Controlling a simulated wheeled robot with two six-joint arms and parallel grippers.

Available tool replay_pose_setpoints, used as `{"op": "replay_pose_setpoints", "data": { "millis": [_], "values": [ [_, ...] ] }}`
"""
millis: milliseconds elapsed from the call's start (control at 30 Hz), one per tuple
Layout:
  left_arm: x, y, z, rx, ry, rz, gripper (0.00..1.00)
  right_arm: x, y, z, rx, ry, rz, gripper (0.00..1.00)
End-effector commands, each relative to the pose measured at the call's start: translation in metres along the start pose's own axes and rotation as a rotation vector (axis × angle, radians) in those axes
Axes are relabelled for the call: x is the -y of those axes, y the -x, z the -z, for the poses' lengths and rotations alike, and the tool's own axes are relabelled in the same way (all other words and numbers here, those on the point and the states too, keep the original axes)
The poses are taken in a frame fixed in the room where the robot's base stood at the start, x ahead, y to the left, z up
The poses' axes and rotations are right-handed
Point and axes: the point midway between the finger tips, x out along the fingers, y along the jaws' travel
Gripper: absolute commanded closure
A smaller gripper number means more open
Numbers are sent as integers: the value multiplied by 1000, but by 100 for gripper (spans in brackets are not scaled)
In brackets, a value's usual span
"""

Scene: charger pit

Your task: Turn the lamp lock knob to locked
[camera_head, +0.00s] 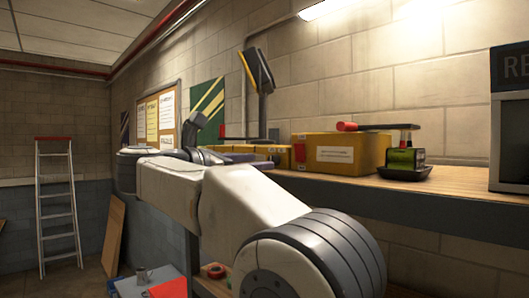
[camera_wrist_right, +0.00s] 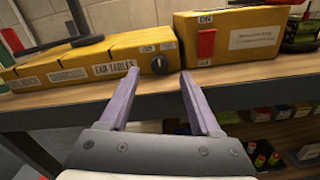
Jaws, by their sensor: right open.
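A small dark round knob (camera_wrist_right: 160,64) sits on the front face of a long yellow box, near its right end, in the right wrist view. A pale mark shows on it; its exact setting is too small to read. My right gripper (camera_wrist_right: 158,74) is open, with its two purple fingers on either side of the knob in the picture. The fingers look short of the box face, and nothing is between them. In the head view my right gripper (camera_head: 238,157) is small and partly hidden by my arm, and the knob cannot be made out. My left gripper is not in view.
A larger yellow box (camera_head: 345,153) with a red lever stands right of the knob's box on the wooden shelf (camera_head: 460,183). A green item (camera_head: 405,160) in a black tray and a dark cabinet (camera_head: 511,120) stand further right. Coloured items (camera_wrist_right: 300,112) fill a lower shelf.

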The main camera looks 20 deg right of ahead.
Motion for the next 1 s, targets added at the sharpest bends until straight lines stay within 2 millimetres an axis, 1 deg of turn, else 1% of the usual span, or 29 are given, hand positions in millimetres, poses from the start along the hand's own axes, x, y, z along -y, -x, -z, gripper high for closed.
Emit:
{"op": "replay_pose_setpoints", "data": {
  "millis": [33, 100, 233, 367, 567, 600, 667, 700, 767, 900, 1000],
  "values": [
    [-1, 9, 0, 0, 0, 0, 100, 0, -10, -5, 1, 2, 4, 36],
    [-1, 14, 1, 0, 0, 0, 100, 0, -20, -5, 1, 1, 3, 36],
    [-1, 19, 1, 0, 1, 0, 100, 0, -31, -2, 1, 1, 1, 36],
    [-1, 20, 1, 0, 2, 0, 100, 0, -36, 0, 0, 1, -1, 36],
    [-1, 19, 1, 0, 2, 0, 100, 0, -36, 0, 0, 0, -2, 36],
    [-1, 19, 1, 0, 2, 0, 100, 0, -36, 0, 0, 1, -2, 40],
    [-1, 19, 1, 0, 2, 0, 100, 0, -36, 0, 0, 1, -2, 63],
    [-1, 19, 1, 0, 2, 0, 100, 0, -36, 0, 0, 1, -2, 78],
    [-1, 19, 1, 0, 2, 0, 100, 0, -36, 0, 0, 1, -2, 100],
    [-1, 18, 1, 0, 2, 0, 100, 0, -36, 0, 0, 3, -1, 100],
    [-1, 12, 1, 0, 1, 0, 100, 0, -36, 2, 0, 30, -1, 100]
  ]
}}
